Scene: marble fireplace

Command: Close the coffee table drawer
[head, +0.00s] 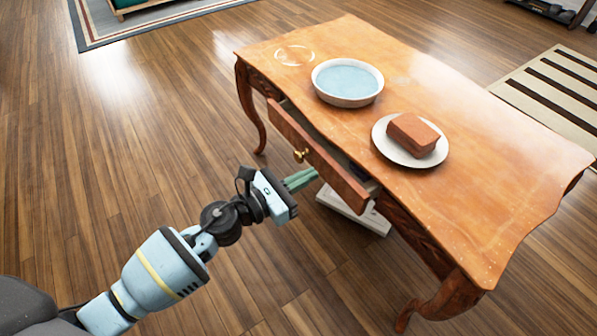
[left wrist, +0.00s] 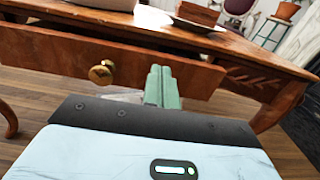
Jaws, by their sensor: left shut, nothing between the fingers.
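The wooden coffee table (head: 460,190) stands at the right of the head view. Its drawer (head: 318,155) is pulled partly out on the side facing me, with a dark gap behind its front. A round brass knob (head: 301,155) sits on the drawer front; the drawer front (left wrist: 45,58) and knob (left wrist: 101,73) also show in the left wrist view. My left gripper (head: 314,174) is shut and empty, its green fingers pointing at the drawer front, right of the knob in the left wrist view (left wrist: 162,70). I cannot tell whether the fingertips touch the wood. My right gripper is not in view.
On the tabletop are a bowl (head: 347,98), a plate (head: 385,148) with a brown block (head: 413,135), and a clear round dish (head: 294,55). A white object (head: 372,219) lies below the drawer. The wood floor at left is clear.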

